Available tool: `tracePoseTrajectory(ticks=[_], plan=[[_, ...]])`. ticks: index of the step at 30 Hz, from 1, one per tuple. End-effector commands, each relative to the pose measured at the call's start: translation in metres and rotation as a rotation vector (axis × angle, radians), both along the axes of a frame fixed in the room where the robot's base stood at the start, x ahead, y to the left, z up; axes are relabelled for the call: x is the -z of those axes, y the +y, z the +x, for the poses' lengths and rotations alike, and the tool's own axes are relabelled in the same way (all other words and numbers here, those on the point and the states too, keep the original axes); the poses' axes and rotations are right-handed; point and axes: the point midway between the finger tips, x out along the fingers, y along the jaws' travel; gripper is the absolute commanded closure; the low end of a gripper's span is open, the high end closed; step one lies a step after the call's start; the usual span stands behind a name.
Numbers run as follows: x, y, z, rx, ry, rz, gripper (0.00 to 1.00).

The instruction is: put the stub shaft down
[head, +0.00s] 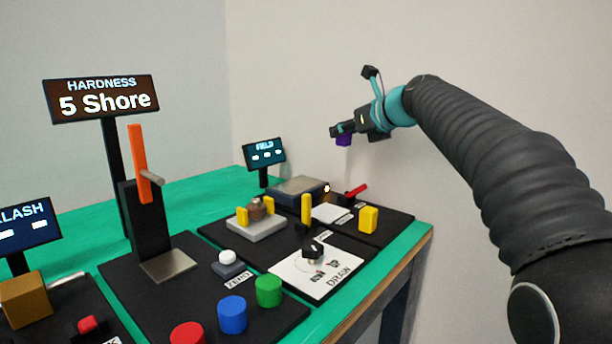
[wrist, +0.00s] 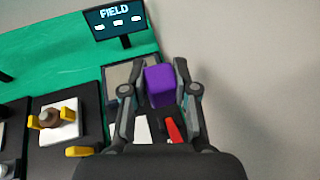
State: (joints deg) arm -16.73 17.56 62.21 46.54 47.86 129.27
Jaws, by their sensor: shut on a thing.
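My gripper (head: 341,129) is raised in the air above the far right end of the green table. It is shut on the stub shaft (head: 344,141), a short purple piece. In the wrist view the stub shaft (wrist: 160,86) sits between the two fingers of my gripper (wrist: 161,72), which touch its sides. The stub shaft is clear of the table, and its lower end is hidden from the wrist camera.
Below stands a dark station with a grey plate (head: 299,188), a red lever (head: 356,190) and a yellow block (head: 368,220). A FIELD display (head: 264,151) stands behind. A grey fixture (head: 257,229) with yellow jaws holds a brown piece. A wall lies behind.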

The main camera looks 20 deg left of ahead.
Motion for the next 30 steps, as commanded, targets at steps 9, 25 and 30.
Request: tracePoseTrajectory(ticks=[9,25,30], plan=[[0.032,0.055,0.001,-0.006,0.002,0.000,1.00],[0.072,0.115,0.007,0.000,0.000,0.000,1.00],[0.093,0.115,0.006,0.001,0.003,0.000,1.00]])
